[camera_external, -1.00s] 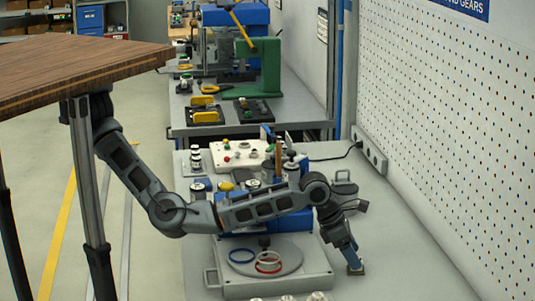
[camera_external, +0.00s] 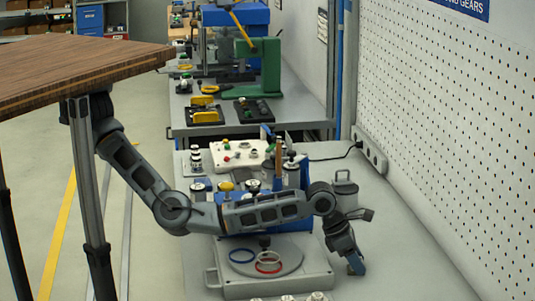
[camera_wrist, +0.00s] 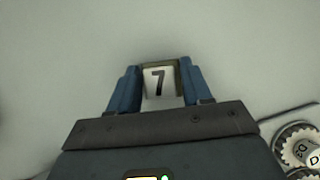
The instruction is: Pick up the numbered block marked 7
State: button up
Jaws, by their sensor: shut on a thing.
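The numbered block marked 7 (camera_wrist: 160,84) shows in the wrist view between the two blue fingers of my gripper (camera_wrist: 155,85). Its pale face carries a dark 7, with a darker edge around it. The fingers are shut on the block, one on each side. In the external view my gripper (camera_external: 357,266) is over the right part of the grey bench, and the block is hidden there. I cannot tell how high the block is above the bench.
A lidded grey container (camera_external: 344,185) stands behind. A perforated wall panel (camera_external: 450,130) rises at the right. The bench right of my gripper is clear.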

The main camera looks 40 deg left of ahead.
jog(key=shift+c, duration=1.4)
